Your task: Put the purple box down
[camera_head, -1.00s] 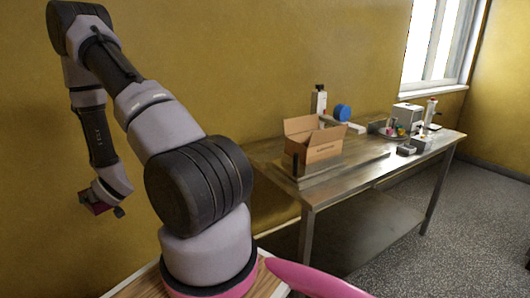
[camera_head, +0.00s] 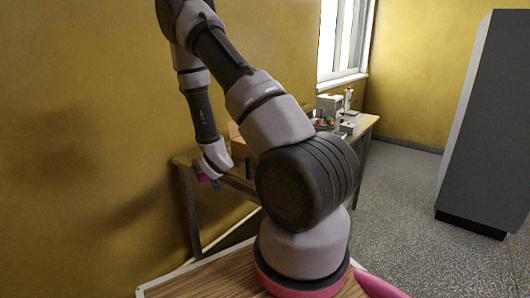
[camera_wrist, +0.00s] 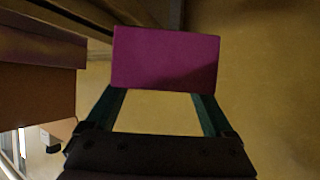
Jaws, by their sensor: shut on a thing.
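The purple box (camera_wrist: 165,58) fills the upper middle of the wrist view, with its flat face toward the camera. My gripper (camera_wrist: 160,95) is shut on it, one finger at each side. In the head view my gripper (camera_head: 209,180) hangs at the left end of the metal table (camera_head: 186,200), and only a small bit of the purple box (camera_head: 203,178) shows. From these views I cannot tell whether the box is over the table or beside it.
A cardboard box (camera_head: 238,143) on the table is mostly hidden behind my arm. Small items and a grey device (camera_head: 330,104) stand at the table's far end. A tall dark grey cabinet (camera_head: 488,130) stands at the right. The speckled floor (camera_head: 400,200) between is clear.

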